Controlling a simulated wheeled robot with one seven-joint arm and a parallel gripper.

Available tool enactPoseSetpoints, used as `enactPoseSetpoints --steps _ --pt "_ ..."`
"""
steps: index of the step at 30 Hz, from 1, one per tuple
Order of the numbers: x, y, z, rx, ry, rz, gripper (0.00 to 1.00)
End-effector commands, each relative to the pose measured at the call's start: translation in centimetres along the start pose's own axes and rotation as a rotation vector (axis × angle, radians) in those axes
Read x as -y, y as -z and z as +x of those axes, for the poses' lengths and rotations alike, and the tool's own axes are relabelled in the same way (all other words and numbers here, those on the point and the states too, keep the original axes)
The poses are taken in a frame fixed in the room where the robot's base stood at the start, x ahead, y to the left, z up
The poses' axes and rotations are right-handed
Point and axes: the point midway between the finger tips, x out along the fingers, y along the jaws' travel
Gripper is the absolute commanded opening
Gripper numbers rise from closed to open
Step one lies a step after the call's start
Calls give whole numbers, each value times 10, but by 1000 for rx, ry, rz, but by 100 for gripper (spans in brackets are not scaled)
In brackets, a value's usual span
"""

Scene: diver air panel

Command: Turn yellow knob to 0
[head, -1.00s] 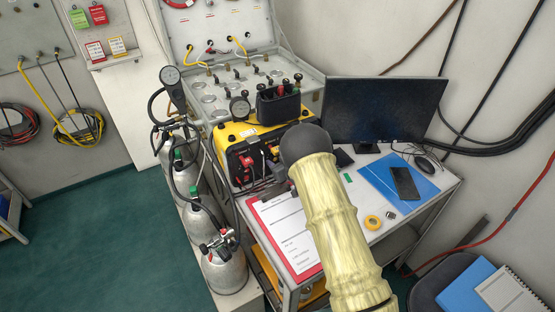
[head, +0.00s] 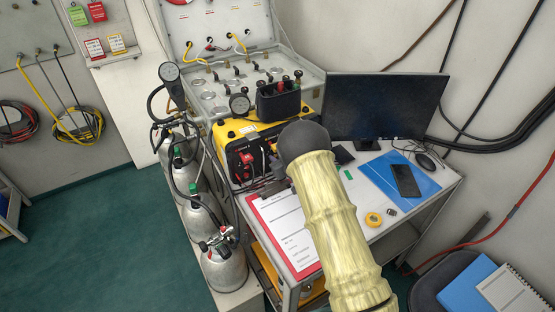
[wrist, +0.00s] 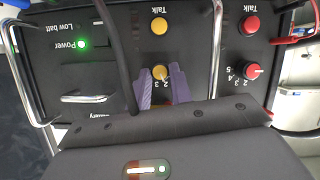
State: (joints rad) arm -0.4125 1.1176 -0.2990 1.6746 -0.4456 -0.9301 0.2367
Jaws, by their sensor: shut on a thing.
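The yellow knob (wrist: 160,73) is on the dark front panel (wrist: 200,90) of the yellow-cased radio unit, below a yellow Talk button (wrist: 159,25) in the wrist view. My gripper (wrist: 158,75) has its two purple fingers on either side of the knob, shut on it. The digits 2 and 3 show by the knob. Its pointer and the 0 mark cannot be made out. In the head view the yellow case (head: 232,129) stands on the desk, and my arm hides part of its front and the knob.
A red knob (wrist: 252,70) and red Talk button (wrist: 250,24) sit to the right. The Power light (wrist: 82,43) glows green. Metal handles and a dark cable cross the panel. A monitor (head: 380,105), clipboard (head: 285,240) and gas cylinders (head: 222,265) stand near the unit.

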Motion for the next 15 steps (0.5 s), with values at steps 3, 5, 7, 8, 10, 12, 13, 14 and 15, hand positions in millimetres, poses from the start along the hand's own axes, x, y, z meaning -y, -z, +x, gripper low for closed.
enactPoseSetpoints --steps 3,5,7,8,10,12,13,14,15 --pt "2 -4 2 1 -20 -51 0" --pt "3 -4 2 1 -33 -84 0" --pt "4 -6 3 4 -50 -125 0" --pt "5 -6 3 4 -57 -145 0" --pt "5 -6 3 5 -78 -194 0" --pt "6 -7 3 7 -99 -246 0" --pt "6 -7 4 9 -108 -269 0" --pt "6 -7 4 9 -118 -291 0" --pt "7 -7 4 9 -130 -324 0"
